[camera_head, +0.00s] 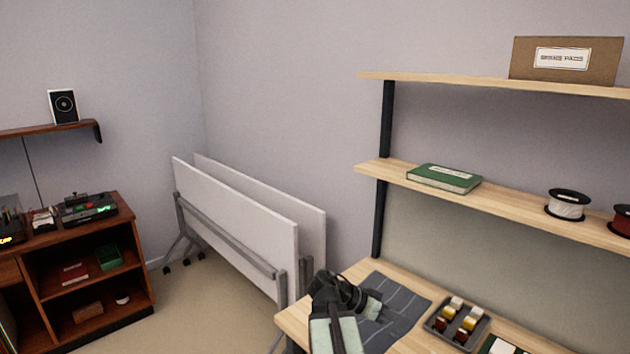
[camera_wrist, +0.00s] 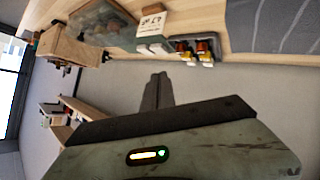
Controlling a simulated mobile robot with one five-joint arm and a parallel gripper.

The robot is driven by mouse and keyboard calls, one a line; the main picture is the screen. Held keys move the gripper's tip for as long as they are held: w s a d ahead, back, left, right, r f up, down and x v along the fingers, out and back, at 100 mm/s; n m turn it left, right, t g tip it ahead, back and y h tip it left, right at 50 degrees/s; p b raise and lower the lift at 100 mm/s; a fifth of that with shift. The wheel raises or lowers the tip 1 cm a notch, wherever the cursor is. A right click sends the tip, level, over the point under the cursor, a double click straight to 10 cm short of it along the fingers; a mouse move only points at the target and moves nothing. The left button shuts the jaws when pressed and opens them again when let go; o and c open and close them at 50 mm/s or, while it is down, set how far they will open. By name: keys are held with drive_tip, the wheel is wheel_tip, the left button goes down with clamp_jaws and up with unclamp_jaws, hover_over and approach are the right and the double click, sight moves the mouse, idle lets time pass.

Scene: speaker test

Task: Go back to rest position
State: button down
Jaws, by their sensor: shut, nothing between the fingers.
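My gripper (camera_wrist: 158,92) shows in the wrist view as dark fingers that are together, with nothing between them. My pale green and black arm rises at the bottom of the head view, in front of the wooden workbench (camera_head: 292,322) and partly over its dark grey mat (camera_head: 405,322). In the wrist view the workbench (camera_wrist: 222,22) lies along the top, and the fingers point toward it with a gap in the picture. Exactly how far the gripper is from the bench cannot be told.
A tray (camera_head: 432,328) with small amber and white items sits right of the mat. Shelves hold a green book (camera_head: 445,178), spools (camera_head: 567,204) and a cardboard box (camera_head: 530,62). Folded white tables (camera_head: 240,222) lean left of the bench. Floor (camera_head: 200,315) is clear beside a wooden cabinet (camera_head: 140,255).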

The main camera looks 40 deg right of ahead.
drive_tip(key=w+a+f+n+t+y, duration=0.1)
drive_tip(key=w+a+f+n+t, duration=0.25)
drive_tip(key=w+a, duration=0.7)
drive_tip(key=w+a+f+n+t+y, duration=0.2)
drive_tip(key=w+a+f+n, duration=0.4)
drive_tip(key=a, duration=0.8)
drive_tip(key=w+a+f+n+t+y, duration=0.1)
drive_tip(key=a+n, duration=0.4)
drive_tip(key=a, duration=0.6)
drive_tip(key=w+a+f+n+y, duration=0.1)
drive_tip(key=w+a+n+y, duration=0.2)
drive_tip(key=a, duration=0.8)
drive_tip(key=n+y, duration=0.2)
drive_tip(key=shift+f+t+y, duration=0.15)
drive_tip(key=shift+t+y, duration=0.15)
drive_tip(key=shift+t, duration=0.05)
